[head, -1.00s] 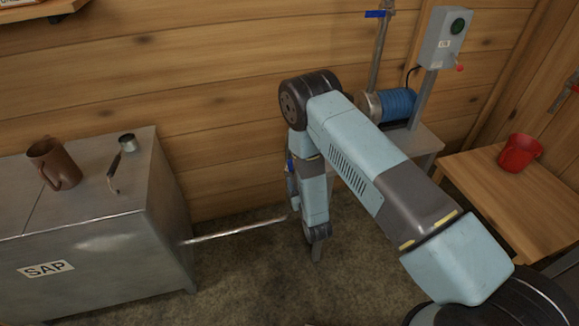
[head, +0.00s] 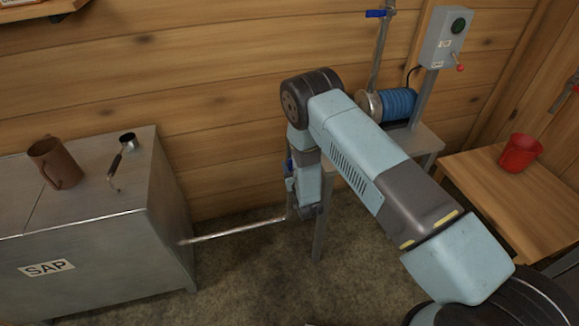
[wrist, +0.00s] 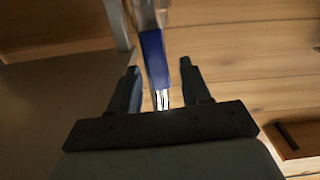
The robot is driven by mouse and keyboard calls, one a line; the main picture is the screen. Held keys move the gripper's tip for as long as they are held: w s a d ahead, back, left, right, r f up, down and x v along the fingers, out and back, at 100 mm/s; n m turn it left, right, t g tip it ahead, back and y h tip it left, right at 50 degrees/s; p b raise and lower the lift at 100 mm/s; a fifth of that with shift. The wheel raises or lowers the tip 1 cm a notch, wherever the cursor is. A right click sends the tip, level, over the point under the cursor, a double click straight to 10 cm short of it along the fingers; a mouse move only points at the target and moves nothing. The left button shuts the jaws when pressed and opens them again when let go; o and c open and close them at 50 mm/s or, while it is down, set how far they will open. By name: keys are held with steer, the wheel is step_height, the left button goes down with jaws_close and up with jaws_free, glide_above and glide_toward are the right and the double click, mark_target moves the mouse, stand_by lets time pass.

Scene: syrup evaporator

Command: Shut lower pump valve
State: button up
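The lower pump valve shows as a blue lever (head: 289,164) on the upright pipe, mostly hidden behind my arm in the head view. In the wrist view the blue lever (wrist: 154,58) lies lengthwise between the two fingers of my gripper (wrist: 158,68). The fingers stand apart with a gap on each side of the lever, so the gripper is open. I cannot see contact with the lever. In the head view my arm hides the gripper's fingers.
A metal pipe (head: 235,229) runs low from the SAP tank (head: 100,250) to the valve. The pump (head: 398,103) sits on a stand at the back wall. Another blue-handled valve (head: 376,14) is higher up. A red cup (head: 519,152) stands on a wooden table (head: 490,185).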

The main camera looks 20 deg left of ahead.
jaws_close()
stand_by(0.3)
